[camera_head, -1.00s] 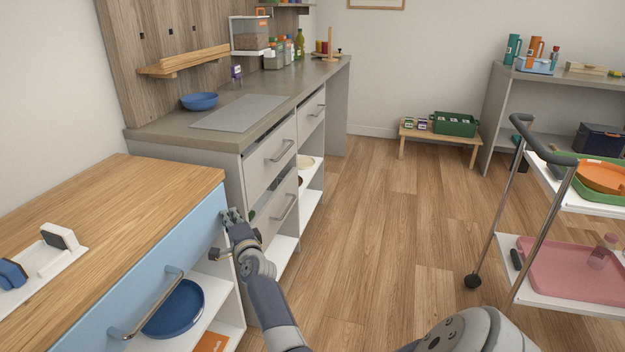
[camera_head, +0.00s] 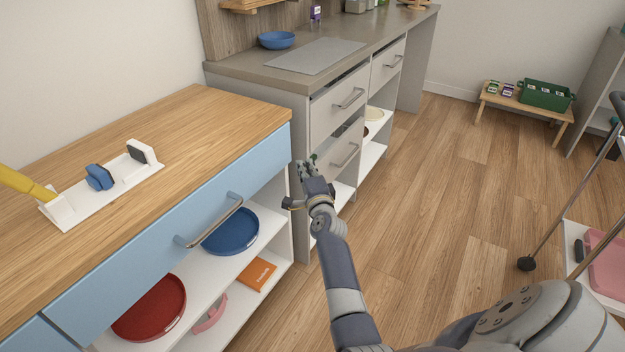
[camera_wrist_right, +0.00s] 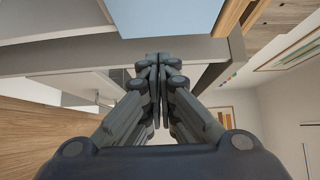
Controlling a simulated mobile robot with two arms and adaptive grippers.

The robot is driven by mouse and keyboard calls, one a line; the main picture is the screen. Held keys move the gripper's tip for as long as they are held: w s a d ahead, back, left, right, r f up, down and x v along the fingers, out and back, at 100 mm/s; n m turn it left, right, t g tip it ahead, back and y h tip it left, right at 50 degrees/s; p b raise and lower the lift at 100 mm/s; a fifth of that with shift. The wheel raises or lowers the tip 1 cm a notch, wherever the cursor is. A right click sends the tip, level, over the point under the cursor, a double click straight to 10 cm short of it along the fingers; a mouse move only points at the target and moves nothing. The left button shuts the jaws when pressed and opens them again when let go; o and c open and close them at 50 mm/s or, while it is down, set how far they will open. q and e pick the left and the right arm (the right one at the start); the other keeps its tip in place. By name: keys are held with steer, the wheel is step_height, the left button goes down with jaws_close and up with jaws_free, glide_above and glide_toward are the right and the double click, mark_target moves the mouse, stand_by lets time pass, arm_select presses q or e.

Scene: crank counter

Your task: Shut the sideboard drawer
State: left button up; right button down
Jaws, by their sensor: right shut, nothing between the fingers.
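The wooden-topped sideboard (camera_head: 190,120) stands at the left. Its wide blue drawer front (camera_head: 150,265) has a metal bar handle (camera_head: 215,222). I see no clear gap between this front and the top's edge, so I cannot tell whether it is fully shut. My right gripper (camera_head: 302,170) is shut and empty, just right of the drawer front's far end and apart from the handle. In the right wrist view the shut fingers (camera_wrist_right: 158,62) point towards a pale blue panel (camera_wrist_right: 165,18). My left gripper is out of view.
A grey counter (camera_head: 235,68) stands behind, with a lower drawer (camera_head: 346,148) that looks partly open. Open shelves under the blue drawer hold a red tray (camera_head: 150,305) and a blue tray (camera_head: 232,232). The wooden floor (camera_head: 430,200) is clear; a trolley stands at the right.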

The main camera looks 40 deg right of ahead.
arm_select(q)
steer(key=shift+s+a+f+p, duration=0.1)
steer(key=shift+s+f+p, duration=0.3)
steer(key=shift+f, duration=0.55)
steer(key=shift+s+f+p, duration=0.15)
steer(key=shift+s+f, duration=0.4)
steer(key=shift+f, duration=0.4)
arm_select(e)
steer(key=v, duration=0.6)
steer(key=shift+s, duration=0.15)
